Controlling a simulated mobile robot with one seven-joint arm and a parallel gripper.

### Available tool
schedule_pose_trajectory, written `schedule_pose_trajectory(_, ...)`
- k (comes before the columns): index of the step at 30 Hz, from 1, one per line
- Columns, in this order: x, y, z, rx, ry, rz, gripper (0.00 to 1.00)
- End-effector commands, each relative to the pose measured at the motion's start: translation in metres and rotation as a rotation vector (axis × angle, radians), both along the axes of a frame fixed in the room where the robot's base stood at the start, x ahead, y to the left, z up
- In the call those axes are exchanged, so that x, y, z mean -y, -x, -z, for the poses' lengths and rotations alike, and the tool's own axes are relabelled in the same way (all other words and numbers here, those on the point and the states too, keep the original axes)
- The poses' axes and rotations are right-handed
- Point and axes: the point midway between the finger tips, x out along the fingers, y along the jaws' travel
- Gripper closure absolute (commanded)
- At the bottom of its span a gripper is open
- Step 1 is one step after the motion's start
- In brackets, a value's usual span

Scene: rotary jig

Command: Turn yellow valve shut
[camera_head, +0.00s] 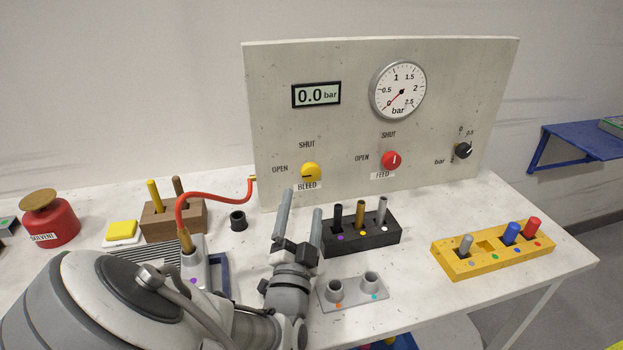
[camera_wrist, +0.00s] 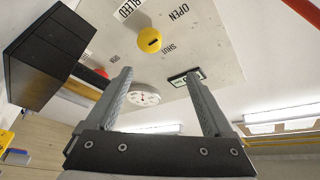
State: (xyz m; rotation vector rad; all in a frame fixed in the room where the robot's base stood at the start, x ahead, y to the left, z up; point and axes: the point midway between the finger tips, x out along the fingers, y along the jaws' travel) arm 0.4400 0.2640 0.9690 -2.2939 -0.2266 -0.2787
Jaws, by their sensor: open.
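The yellow valve (camera_head: 311,171), a round knob above the BLEED label, sits low on the panel's left half. A short dark mark on it lies roughly level, in line with the OPEN word at its left; SHUT is printed above. My gripper (camera_head: 303,203) is open and empty, with its fingers pointing up toward the panel just below the knob. In the wrist view the yellow valve (camera_wrist: 153,40) shows beyond the gap between the fingertips (camera_wrist: 159,73), apart from them.
The grey panel (camera_head: 275,100) carries a red FEED knob (camera_head: 391,160), a gauge (camera_head: 398,90), a 0.0 bar display (camera_head: 316,95) and a black knob (camera_head: 462,150). A black block (camera_head: 362,236) with pegs stands right of my gripper. A red hose (camera_head: 215,196) runs at the left.

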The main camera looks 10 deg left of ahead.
Motion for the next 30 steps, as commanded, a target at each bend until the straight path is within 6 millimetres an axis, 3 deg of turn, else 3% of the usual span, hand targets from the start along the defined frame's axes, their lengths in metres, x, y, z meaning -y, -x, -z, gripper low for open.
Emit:
schedule_pose_trajectory(9, -0.003, -0.068, 0.003, 0.002, -0.006, 0.004, 0.14)
schedule_pose_trajectory(15, -0.006, -0.1, 0.001, 0.002, -0.004, 0.004, 0.14)
schedule_pose_trajectory(21, -0.007, -0.112, -0.002, 0.0, -0.006, 0.003, 0.14)
schedule_pose_trajectory(30, -0.007, -0.114, -0.004, -0.001, -0.005, 0.003, 0.16)
